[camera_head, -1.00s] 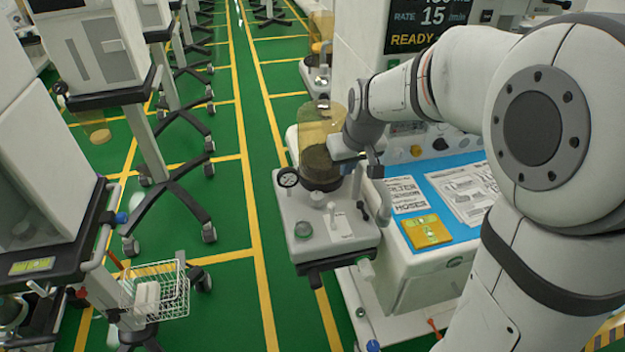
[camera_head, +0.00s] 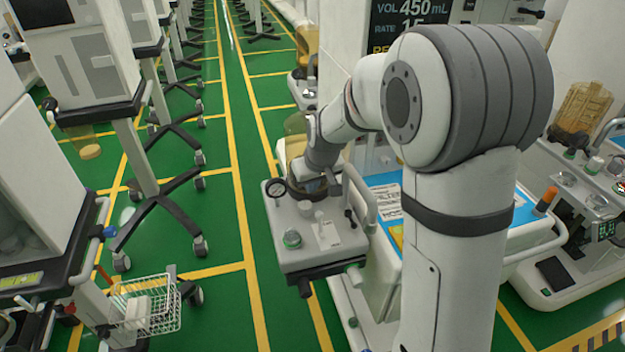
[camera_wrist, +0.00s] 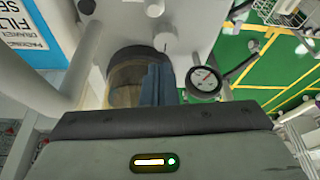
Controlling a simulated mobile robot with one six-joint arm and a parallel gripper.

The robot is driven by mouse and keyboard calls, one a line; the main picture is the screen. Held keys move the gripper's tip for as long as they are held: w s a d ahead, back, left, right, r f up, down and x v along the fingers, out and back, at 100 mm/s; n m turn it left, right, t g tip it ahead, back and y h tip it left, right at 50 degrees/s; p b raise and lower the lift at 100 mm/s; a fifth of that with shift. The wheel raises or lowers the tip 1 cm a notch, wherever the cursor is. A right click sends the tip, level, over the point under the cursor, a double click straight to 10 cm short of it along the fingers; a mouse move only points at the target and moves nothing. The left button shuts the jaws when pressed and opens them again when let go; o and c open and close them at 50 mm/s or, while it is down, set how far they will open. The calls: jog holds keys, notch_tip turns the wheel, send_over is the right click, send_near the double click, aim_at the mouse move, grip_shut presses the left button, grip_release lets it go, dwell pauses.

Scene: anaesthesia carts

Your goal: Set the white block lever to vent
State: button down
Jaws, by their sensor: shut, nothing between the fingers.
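The white block (camera_head: 285,262) stands out from the front of the cart, with a round gauge (camera_head: 276,188) at its back left corner. A small white lever on a pale plate (camera_head: 328,236) sits on its top, right of the middle; I cannot read its marks or setting. My gripper (camera_head: 310,187) is over the back edge of the block, partly hidden by my wrist. In the wrist view its blue fingers (camera_wrist: 157,85) are shut and empty, between the brown canister (camera_wrist: 126,74) and the gauge (camera_wrist: 204,82). They are apart from the lever plate.
A wire basket (camera_head: 150,305) hangs on the left cart. Green floor is free between the carts.

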aim_at(320, 224)
jog(key=x, duration=0.5)
jog(key=shift+s+d, duration=0.1)
jog(key=shift+s, duration=0.15)
jog(key=s, duration=0.1)
jog(key=s+d, duration=0.1)
jog(key=s, duration=0.1)
jog(key=shift+s+r+p, duration=0.1)
jog(key=shift+p, duration=0.25)
jog(key=shift+s+d, duration=0.1)
jog(key=shift+d, duration=0.05)
